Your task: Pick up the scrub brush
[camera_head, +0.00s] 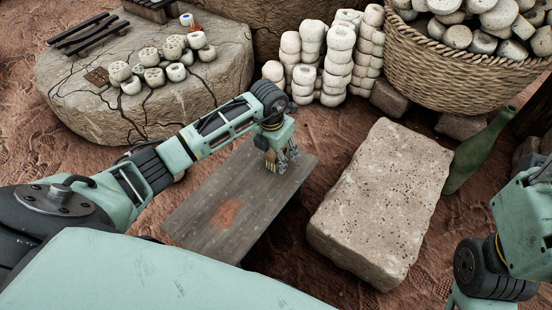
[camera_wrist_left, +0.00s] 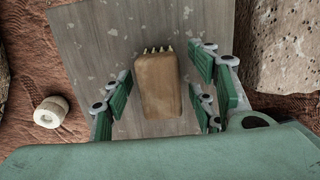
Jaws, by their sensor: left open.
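The scrub brush (camera_wrist_left: 158,86) shows in the left wrist view as a brown wooden block with a row of pale bristles at its far end. It lies on the grey wooden board (camera_head: 222,205). My left gripper (camera_wrist_left: 161,92) is open, with green finger pads on both sides of the brush and visible gaps between pads and block. In the head view my left gripper (camera_head: 279,160) is low over the far end of the board and hides most of the brush. My right gripper is out of view; only part of the right arm shows at the right edge.
A pale stone block (camera_head: 385,200) stands right of the board. A round stone slab (camera_head: 150,108) with several small clay pieces is behind left. A wicker basket (camera_head: 455,72), stacked pale rings (camera_head: 338,62) and a green bottle (camera_head: 478,152) stand behind.

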